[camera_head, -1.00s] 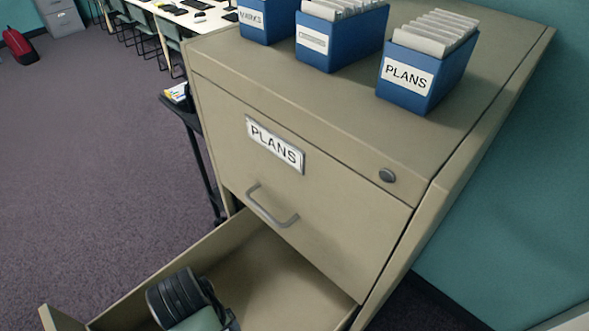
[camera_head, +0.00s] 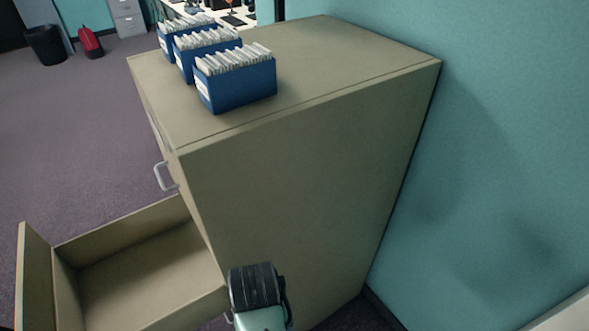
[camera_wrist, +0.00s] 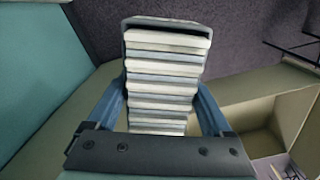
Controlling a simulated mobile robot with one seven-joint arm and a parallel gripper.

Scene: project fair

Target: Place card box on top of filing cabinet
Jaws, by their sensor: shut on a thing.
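My gripper (camera_wrist: 160,132) is shut on a blue card box (camera_wrist: 208,112) packed with white and grey cards, seen from above in the wrist view. The held box does not show in the head view, where only a dark and pale green part of my arm is seen beside the cabinet's side. The tan filing cabinet (camera_head: 290,190) stands in the middle. Its top (camera_head: 325,52) carries three blue card boxes: a near one (camera_head: 240,88), a middle one (camera_head: 187,68) and a far one (camera_head: 165,45), in a row along the left edge.
An open, empty-looking drawer (camera_head: 135,262) juts out from the cabinet's front at lower left. A teal wall (camera_head: 500,150) stands close on the right. The right and back of the cabinet top are bare. A red bag (camera_head: 90,42) and dark bin (camera_head: 45,45) are far left.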

